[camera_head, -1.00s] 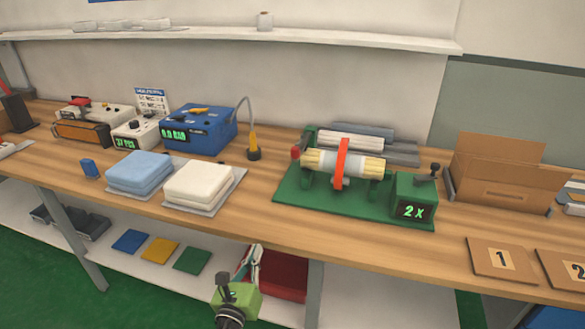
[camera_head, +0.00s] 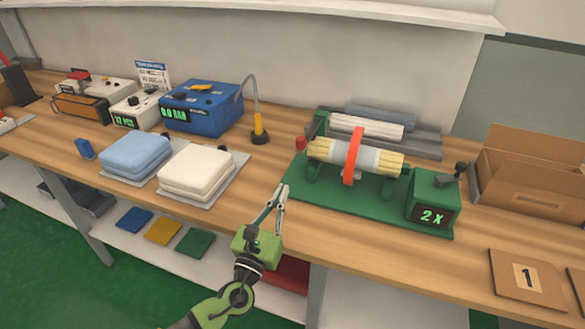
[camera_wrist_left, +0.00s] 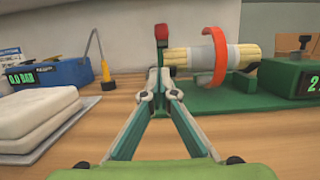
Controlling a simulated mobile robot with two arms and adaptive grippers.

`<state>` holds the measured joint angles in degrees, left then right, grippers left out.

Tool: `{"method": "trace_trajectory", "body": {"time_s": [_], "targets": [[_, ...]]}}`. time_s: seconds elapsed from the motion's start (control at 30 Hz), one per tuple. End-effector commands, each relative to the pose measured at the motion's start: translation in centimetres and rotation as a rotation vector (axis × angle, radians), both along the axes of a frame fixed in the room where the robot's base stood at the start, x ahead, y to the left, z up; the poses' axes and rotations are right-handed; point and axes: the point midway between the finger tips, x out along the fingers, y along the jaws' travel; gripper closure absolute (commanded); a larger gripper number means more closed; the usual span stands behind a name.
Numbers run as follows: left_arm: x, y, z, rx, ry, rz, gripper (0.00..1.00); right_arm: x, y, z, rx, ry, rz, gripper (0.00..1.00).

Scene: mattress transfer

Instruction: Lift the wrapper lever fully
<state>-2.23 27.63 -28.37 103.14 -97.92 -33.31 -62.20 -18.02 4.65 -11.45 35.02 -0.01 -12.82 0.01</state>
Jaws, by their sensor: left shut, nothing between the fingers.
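The green wrapper (camera_head: 360,213) stands on the bench, with a pale yellow and white roll (camera_head: 380,160) and an orange ring (camera_head: 354,157) around the roll. A red-knobbed lever (camera_head: 301,143) rises at its left end. In the left wrist view the red knob (camera_wrist_left: 161,32) shows above the fingertips, on a green upright. My left gripper (camera_head: 282,190) is shut and empty, over the bench front beside the wrapper's left end. In the left wrist view its fingertips (camera_wrist_left: 159,72) come together below the knob; I cannot tell whether they touch the lever. My right gripper is out of view.
A green box with a "2 x" display (camera_head: 433,200) sits at the wrapper's right end. Folded white pads (camera_head: 196,170) and blue pads (camera_head: 134,155) lie to the left. A blue pressure unit (camera_head: 203,105) stands behind. A cardboard box (camera_head: 535,178) stands at the right.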

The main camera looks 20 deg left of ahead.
Motion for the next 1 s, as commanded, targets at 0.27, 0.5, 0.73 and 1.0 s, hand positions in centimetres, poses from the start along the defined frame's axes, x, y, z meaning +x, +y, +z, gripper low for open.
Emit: {"method": "trace_trajectory", "body": {"time_s": [0.27, 0.5, 0.73, 1.0], "targets": [[3.9, -0.1, 1.4, 0.000, -0.003, 0.001, 1.00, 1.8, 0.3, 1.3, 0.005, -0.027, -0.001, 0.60], [7.8, -0.3, 2.2, 0.000, -0.001, 0.000, 1.00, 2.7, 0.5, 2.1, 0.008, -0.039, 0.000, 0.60], [9.4, -0.3, 2.5, -0.001, -0.001, 0.000, 1.00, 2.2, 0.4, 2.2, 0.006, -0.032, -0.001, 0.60], [9.5, -0.3, 2.4, -0.001, 0.000, 0.000, 1.00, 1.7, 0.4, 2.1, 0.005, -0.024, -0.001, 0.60]]}}
